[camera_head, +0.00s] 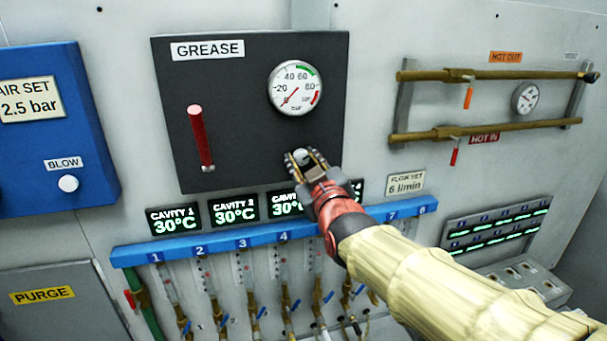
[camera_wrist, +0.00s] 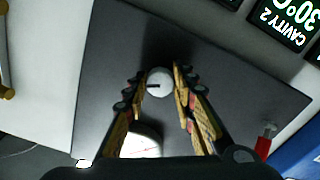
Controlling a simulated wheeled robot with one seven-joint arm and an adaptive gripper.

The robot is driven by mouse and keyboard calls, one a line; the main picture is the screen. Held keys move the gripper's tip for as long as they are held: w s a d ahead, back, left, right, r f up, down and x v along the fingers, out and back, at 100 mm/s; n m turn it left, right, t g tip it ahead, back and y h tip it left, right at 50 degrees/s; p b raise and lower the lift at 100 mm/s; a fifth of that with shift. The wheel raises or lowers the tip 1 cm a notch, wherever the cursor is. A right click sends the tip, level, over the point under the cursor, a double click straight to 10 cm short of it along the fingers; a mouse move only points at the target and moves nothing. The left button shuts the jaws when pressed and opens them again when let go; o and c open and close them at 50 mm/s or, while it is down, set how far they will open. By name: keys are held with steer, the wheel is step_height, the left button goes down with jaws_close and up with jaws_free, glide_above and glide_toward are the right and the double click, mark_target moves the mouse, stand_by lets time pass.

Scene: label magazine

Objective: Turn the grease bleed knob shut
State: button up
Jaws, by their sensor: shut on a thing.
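The grease bleed knob (camera_head: 301,157) is a small round white knob at the lower right of the dark GREASE panel (camera_head: 240,130). In the wrist view the knob (camera_wrist: 159,83) shows a dark line pointing to the left of its face. My gripper (camera_head: 306,158) is at the knob, with one finger on each side. In the wrist view my gripper (camera_wrist: 160,84) is shut on the knob; the exact contact at the fingertips is hard to see. The gauge (camera_head: 295,88) above reads near the low end, its red needle pointing lower left.
A red lever (camera_head: 200,136) is on the panel's left side. Cavity displays (camera_head: 234,209) and a blue rail (camera_head: 200,247) with several hoses lie below. A blue air box (camera_head: 55,130) is at left; brass pipes (camera_head: 480,75) are at right.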

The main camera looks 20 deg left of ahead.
steer(key=n+b, duration=0.1)
steer(key=n, duration=0.1)
steer(key=shift+f+n+b, duration=0.1)
steer(key=shift+n+b, duration=0.25)
steer(key=shift+n, duration=0.05)
steer(key=n+b, duration=0.1)
steer(key=n, duration=0.2)
steer(key=shift+n, duration=0.3)
steer(key=n, duration=0.6)
steer(key=o, duration=1.1)
steer(key=shift+r, duration=0.2)
steer(key=shift+o, duration=0.2)
